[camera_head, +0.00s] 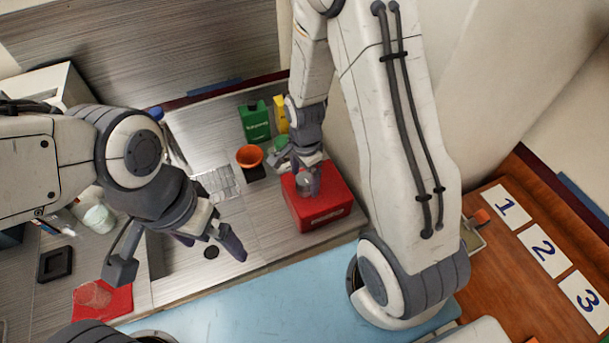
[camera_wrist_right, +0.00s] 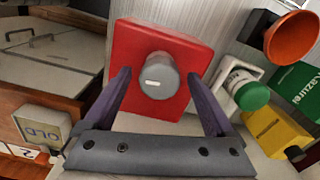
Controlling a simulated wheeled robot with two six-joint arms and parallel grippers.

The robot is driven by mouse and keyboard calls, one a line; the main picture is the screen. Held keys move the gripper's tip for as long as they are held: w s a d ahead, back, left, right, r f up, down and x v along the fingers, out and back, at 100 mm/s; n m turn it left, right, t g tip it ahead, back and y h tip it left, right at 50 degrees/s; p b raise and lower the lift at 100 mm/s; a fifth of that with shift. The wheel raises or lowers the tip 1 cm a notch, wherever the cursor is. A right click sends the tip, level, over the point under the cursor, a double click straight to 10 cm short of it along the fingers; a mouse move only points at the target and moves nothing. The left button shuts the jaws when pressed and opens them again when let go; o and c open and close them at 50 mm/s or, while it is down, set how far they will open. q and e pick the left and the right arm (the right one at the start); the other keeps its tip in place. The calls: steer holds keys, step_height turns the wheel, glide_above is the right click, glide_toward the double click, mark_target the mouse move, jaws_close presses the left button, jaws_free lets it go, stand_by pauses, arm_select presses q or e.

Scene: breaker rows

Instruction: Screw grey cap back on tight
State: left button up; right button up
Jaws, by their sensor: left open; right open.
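The grey cap (camera_wrist_right: 158,76) is a round knob with a short white mark, on the red box (camera_head: 318,207). In the head view it shows as a grey round shape (camera_head: 304,184), partly covered by my right gripper. My right gripper (camera_wrist_right: 157,78) is open, with one finger on each side of the cap in the wrist view and gaps at both sides. In the head view my right gripper (camera_head: 304,178) points down over the red box. Whether the cap is seated tight does not show. My left gripper (camera_head: 212,243) is open and empty over the counter, left of the box.
An orange funnel (camera_head: 249,156), a green box (camera_head: 254,122) and a yellow container (camera_head: 281,114) stand behind the red box. A white bottle with a green cap (camera_wrist_right: 244,90) is close to my right finger. Numbered cards (camera_head: 504,206) lie at the right.

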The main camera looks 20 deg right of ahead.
steer(key=c, duration=1.3)
steer(key=m, duration=0.3)
steer(key=shift+r, duration=0.1)
steer(key=m+p, duration=0.1)
steer(key=m, duration=1.3)
steer(key=o, duration=1.2)
